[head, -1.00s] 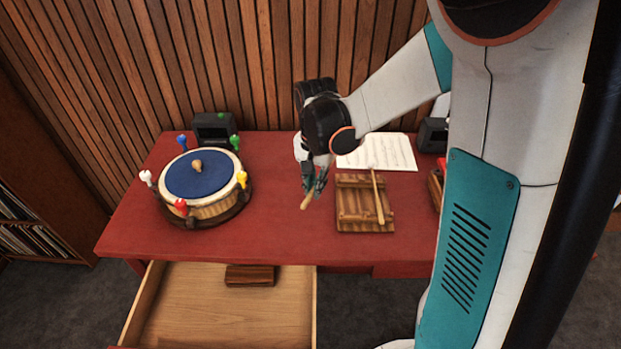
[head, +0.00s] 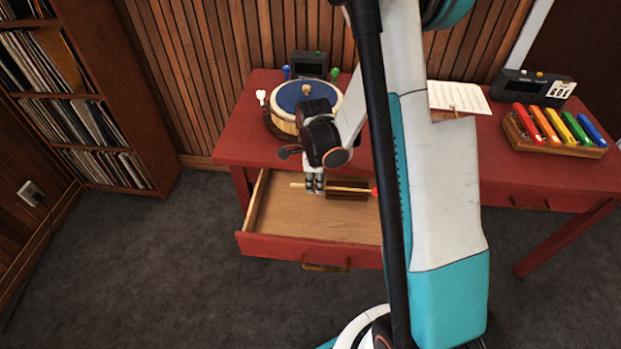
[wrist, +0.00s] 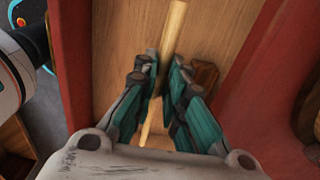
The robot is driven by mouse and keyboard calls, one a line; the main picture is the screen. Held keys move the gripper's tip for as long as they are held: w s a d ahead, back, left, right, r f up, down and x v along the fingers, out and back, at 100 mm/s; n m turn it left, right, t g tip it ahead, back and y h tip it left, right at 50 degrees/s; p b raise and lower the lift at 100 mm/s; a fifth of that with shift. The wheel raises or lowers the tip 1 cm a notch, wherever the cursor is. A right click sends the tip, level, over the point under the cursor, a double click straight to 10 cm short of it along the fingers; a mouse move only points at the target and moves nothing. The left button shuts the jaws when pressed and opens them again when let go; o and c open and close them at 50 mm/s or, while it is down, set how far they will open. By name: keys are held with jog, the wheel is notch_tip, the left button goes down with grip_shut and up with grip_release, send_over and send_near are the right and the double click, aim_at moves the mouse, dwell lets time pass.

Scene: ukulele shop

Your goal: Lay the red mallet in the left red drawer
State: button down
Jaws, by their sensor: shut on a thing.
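The red mallet shows in the head view as a thin light-wood handle (head: 298,185) with a red tip (head: 374,191) to the right, partly cut off by my arm. My gripper (head: 314,188) is shut on the handle, over the open left red drawer (head: 290,244). In the wrist view the handle (wrist: 174,28) runs between the teal fingers (wrist: 163,92), with the drawer's wooden floor (wrist: 120,45) behind it; the red head is out of that view. I cannot tell whether the mallet touches the floor.
A dark wooden block (head: 347,195) lies in the drawer beside my gripper, beneath the handle. On the red desk (head: 240,130) stand a blue-topped drum (head: 305,92) and a rack of coloured bars (head: 555,128). The drawer's front left floor is clear.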

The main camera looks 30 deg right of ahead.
jog(key=shift+f, duration=0.3)
jog(key=b, duration=0.7)
send_over(315, 217)
notch_tip(315, 217, down, 11)
jog(key=shift+a+f, duration=0.1)
jog(key=shift+a, duration=0.05)
jog(key=shift+f+p, duration=0.3)
jog(key=shift+f, duration=1.05)
jog(key=c, duration=1.6)
grip_release()
jog(key=shift+o, duration=0.2)
